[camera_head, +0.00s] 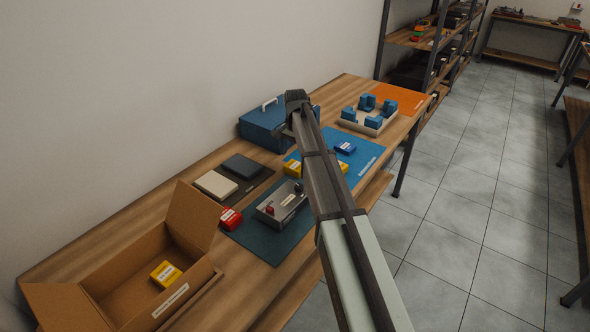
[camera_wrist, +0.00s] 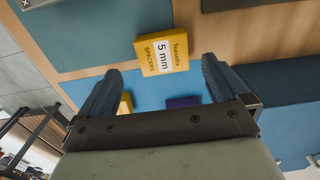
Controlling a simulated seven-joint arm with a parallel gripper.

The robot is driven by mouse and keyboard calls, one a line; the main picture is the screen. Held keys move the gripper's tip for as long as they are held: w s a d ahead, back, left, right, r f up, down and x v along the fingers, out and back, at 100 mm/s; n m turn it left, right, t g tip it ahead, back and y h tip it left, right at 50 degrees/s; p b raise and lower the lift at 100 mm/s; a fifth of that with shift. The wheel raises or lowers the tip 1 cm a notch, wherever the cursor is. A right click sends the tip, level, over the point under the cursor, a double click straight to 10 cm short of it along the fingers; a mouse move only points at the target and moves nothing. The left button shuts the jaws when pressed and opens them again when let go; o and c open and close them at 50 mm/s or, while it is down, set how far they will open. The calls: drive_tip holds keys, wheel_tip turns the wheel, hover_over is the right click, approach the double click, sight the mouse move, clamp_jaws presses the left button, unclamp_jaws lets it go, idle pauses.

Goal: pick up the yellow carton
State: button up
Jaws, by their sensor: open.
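In the wrist view a yellow carton (camera_wrist: 161,53), labelled "5 mm spacers", lies ahead of my gripper (camera_wrist: 160,84), near a blue mat's edge. My gripper's dark fingers are spread with nothing between them, and the carton is beyond the fingertips. A second yellow piece (camera_wrist: 126,103) shows partly beside the left finger. In the head view a yellow carton (camera_head: 291,167) shows left of my arm and another yellow piece (camera_head: 343,167) right of it; my arm hides the space between. One more yellow carton (camera_head: 166,274) lies inside the open cardboard box. My arm hides the fingers in the head view.
The cardboard box (camera_head: 190,290) stands at the near end of the bench. A blue case (camera_head: 262,125) stands at the back. A small blue box (camera_head: 344,148) and blue-block tray (camera_head: 368,121) are farther right.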

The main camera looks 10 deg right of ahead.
sight(294, 166)
drive_tip(key=shift+a+f, duration=0.15)
drive_tip(key=shift+f, duration=1.35)
drive_tip(key=shift+a+f, duration=0.15)
drive_tip(key=shift+f, duration=1.3)
drive_tip(key=c, duration=1.1)
